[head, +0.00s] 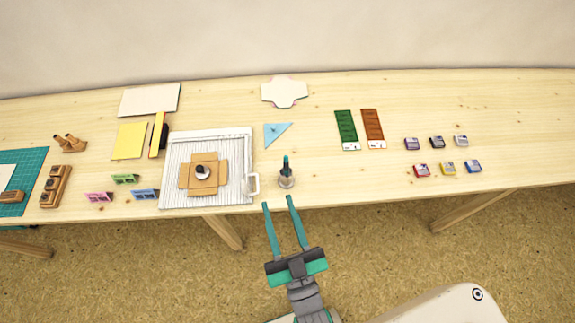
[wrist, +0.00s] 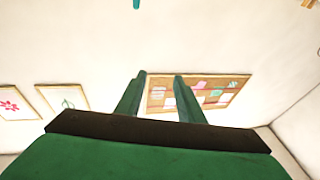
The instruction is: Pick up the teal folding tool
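The teal folding tool (head: 286,162) appears to be the slim dark teal piece standing upright in a small grey cup (head: 287,182) near the table's front edge. Its lower end is hidden in the cup. My gripper (head: 279,202) is open and empty, its two teal fingers spread apart just in front of the table edge, short of the cup in the head view. In the wrist view, my gripper (wrist: 159,76) also shows a gap between its fingers. A small teal tip (wrist: 136,3) shows at the top edge there; I cannot tell for sure what it is.
A white scoring board (head: 242,143) with an unfolded brown box stands left of the cup. A light blue triangle (head: 276,133) lies behind it. Green (head: 347,130) and brown (head: 373,128) strips and several inkpads lie to the right.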

